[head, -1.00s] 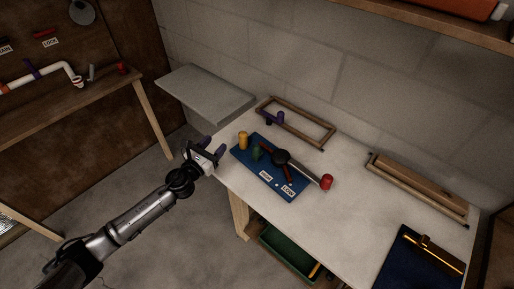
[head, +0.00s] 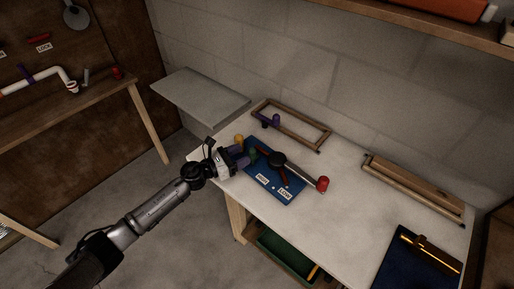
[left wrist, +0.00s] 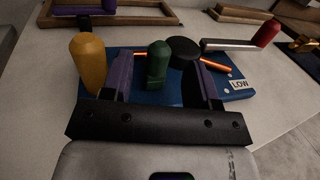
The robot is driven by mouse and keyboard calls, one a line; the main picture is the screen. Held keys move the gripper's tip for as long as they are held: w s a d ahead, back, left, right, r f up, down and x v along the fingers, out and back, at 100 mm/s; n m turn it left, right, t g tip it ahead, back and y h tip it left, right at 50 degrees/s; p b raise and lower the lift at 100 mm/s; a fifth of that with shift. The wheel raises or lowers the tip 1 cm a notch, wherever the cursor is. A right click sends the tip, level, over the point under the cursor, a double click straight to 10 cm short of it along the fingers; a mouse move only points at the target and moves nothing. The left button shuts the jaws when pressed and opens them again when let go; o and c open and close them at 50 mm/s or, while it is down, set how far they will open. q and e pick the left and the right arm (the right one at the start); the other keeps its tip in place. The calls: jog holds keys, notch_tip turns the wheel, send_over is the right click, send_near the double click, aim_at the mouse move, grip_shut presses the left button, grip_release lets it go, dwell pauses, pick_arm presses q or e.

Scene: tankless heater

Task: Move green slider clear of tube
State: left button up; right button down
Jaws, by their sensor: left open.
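The green slider (left wrist: 157,62) stands upright on the blue board (head: 283,192). In the head view the slider (head: 253,154) is partly covered by my left gripper (head: 243,157). My left gripper is open, and its two purple fingers (left wrist: 163,76) stand on either side of the slider in the left wrist view, with gaps showing. A yellow peg (left wrist: 87,62) stands just left of the left finger. A dark round knob (left wrist: 184,50) with a grey tube (left wrist: 231,44) ending in a red cap (head: 323,184) lies behind and to the right. My right gripper is not in view.
A wooden frame with a purple piece (head: 276,119) lies at the back of the pale table (head: 350,215). A second wooden frame (head: 413,188) and a dark blue mat (head: 405,265) are on the right. The table's middle right is clear. A green bin (head: 283,252) sits below.

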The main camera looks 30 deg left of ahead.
aim_at(257, 154)
pick_arm(q)
jog(key=shift+x, duration=3.4)
grip_shut()
